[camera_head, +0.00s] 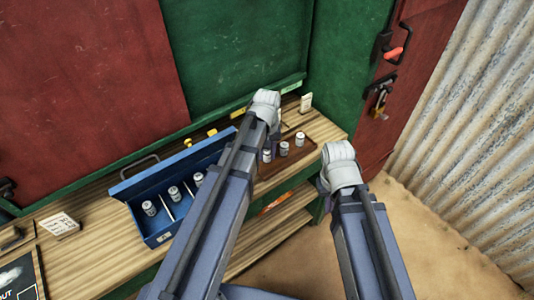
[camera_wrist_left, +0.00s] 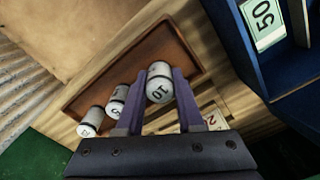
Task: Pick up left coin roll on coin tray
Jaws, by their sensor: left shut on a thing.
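The brown coin tray (camera_head: 313,146) sits on the right end of the wooden counter. It holds white coin rolls with dark bands. The left coin roll (camera_head: 266,156) shows beside my left arm; the middle roll (camera_head: 284,149) and right roll (camera_head: 300,139) stand apart from it. In the left wrist view, my left gripper (camera_wrist_left: 160,88) has its purple fingers on both sides of the left coin roll (camera_wrist_left: 159,76), marked 10, and is shut on it. I cannot tell whether the roll is clear of the tray. My right gripper is hidden; only my right arm shows.
A blue box (camera_head: 154,232) with coin rolls in compartments stands left of the tray, very close to my left arm. A small card (camera_head: 306,103) stands behind the tray. A green panel (camera_head: 240,55) rises behind the counter. Sandy ground lies to the right.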

